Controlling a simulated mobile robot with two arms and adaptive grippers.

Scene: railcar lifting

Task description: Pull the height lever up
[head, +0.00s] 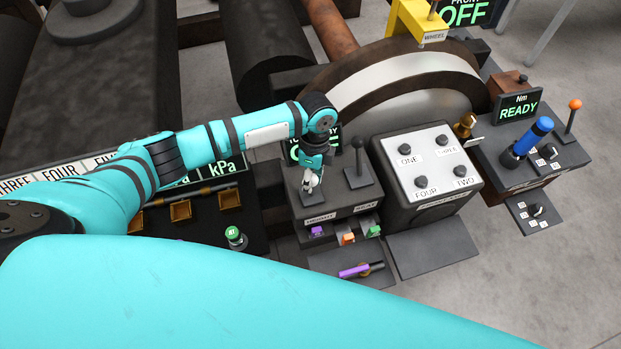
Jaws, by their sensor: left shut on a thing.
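My left gripper (311,181) reaches down over the left side of a dark control box (338,203), just behind a small white label that seems to read HEIGHT (320,217). It is shut on the height lever, which is mostly hidden by the gripper and wrist. A second dark lever with a round knob (357,158) stands upright just to the right on the same box, above another label (366,207). My right gripper is not in view.
To the right are a grey panel with several knobs (430,165) and a console with a blue handle (533,135). A large wheel (405,75) stands behind.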

